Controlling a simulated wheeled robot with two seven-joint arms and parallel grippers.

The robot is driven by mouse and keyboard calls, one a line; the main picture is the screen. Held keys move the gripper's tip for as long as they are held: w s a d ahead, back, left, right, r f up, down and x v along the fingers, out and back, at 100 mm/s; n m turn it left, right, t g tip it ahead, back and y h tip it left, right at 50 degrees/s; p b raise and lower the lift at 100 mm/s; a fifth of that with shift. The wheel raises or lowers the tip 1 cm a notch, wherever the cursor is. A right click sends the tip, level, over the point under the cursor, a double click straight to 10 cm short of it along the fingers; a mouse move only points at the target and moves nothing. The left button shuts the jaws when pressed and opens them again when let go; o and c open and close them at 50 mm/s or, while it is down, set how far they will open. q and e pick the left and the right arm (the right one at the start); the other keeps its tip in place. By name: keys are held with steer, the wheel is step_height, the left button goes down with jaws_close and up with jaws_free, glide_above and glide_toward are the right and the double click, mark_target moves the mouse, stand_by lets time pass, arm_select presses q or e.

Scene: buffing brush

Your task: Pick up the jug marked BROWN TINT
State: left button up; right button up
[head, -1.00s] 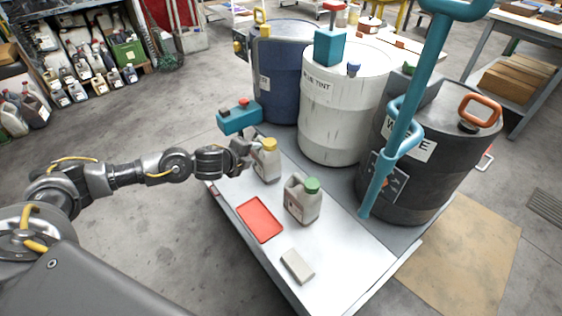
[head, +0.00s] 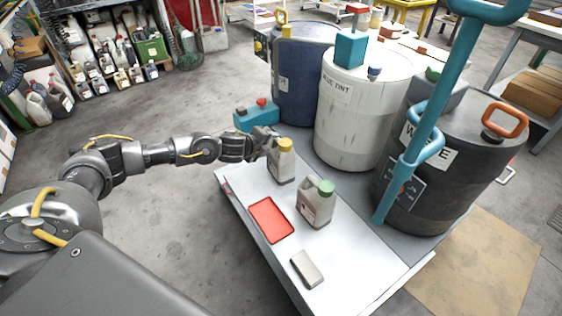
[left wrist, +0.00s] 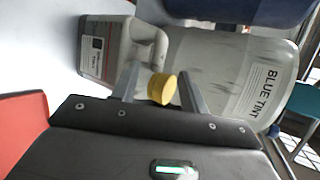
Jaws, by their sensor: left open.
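Two grey jugs stand upright on the white cart top. One has a yellow cap (head: 281,160); the other, green-capped jug (head: 315,203) stands nearer, to its right. I cannot read BROWN TINT on either label. My left gripper (head: 271,141) is at the upper left of the yellow-capped jug, at about cap height. In the left wrist view my open fingers (left wrist: 160,90) lie on either side of the yellow cap (left wrist: 162,88), with no visible grip on it. A grey jug body (left wrist: 108,45) with a small, illegible label shows beyond the fingers. My right gripper is out of view.
A red tray (head: 270,220) and a small grey block (head: 307,270) lie on the cart. A white BLUE TINT drum (head: 345,125), a blue drum (head: 300,90) and a dark drum (head: 440,195) stand behind the jugs. A teal pole (head: 425,120) rises at the right.

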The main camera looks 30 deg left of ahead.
mark_target(276, 142)
arm_select(q)
steer(key=x, duration=0.5)
steer(key=shift+d, duration=0.1)
steer(key=shift+s, duration=0.1)
jaws_close()
stand_by(1.1)
